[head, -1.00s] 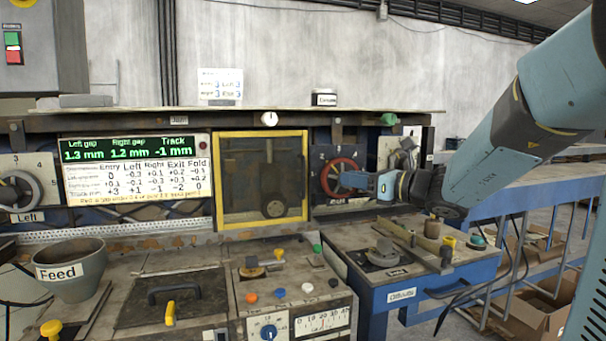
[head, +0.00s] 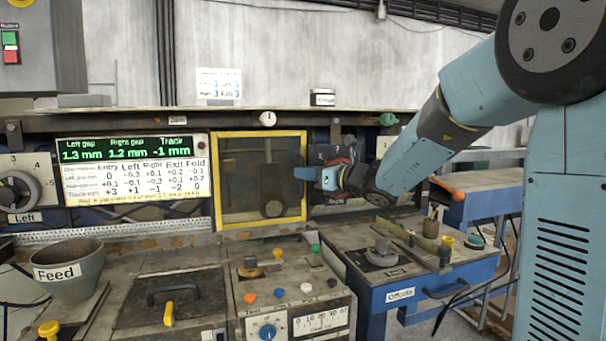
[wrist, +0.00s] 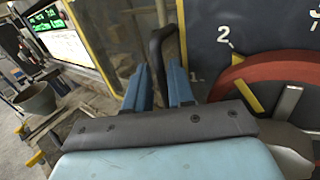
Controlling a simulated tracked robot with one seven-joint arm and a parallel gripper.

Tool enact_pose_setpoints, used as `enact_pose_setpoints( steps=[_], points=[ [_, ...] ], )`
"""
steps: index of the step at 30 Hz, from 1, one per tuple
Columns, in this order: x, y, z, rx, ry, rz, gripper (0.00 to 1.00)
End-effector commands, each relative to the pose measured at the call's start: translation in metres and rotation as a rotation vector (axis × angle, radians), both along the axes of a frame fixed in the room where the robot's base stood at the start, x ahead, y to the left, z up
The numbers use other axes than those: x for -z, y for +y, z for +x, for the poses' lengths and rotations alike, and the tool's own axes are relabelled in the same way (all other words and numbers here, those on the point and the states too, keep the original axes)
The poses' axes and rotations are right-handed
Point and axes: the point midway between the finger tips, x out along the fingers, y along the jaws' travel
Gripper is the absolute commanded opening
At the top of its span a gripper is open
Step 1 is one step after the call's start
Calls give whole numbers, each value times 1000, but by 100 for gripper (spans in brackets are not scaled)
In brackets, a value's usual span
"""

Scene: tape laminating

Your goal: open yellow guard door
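The yellow guard door (head: 303,150) is a framed dark window, shut flat in the machine front in the head view. Its yellow frame also shows at the upper left of the wrist view (wrist: 92,42). A black handle (wrist: 157,48) stands beside it in the wrist view. My gripper (head: 312,175) is at the door's right edge in the head view. In the wrist view, my gripper (wrist: 160,80) has its two blue fingers apart. The handle shows in line with the gap between them, its lower part reaching into it; contact is not clear.
A red handwheel (wrist: 270,85) on a dark numbered panel is close right of my gripper. A display panel (head: 130,170) is left of the door. A knob-covered console (head: 290,290) and a blue offcuts bench (head: 410,265) stand below.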

Motion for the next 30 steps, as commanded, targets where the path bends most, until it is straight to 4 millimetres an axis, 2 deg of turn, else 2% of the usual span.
enact_pose_setpoints(
  steps=[8,16,29,30],
  points=[
    [0,2,1,-1,0,0,23],
    [0,2,0,-2,0,0,0],
    [0,3,0,-4,0,0,0],
    [0,14,0,-6,-1,1,0]
  ],
)
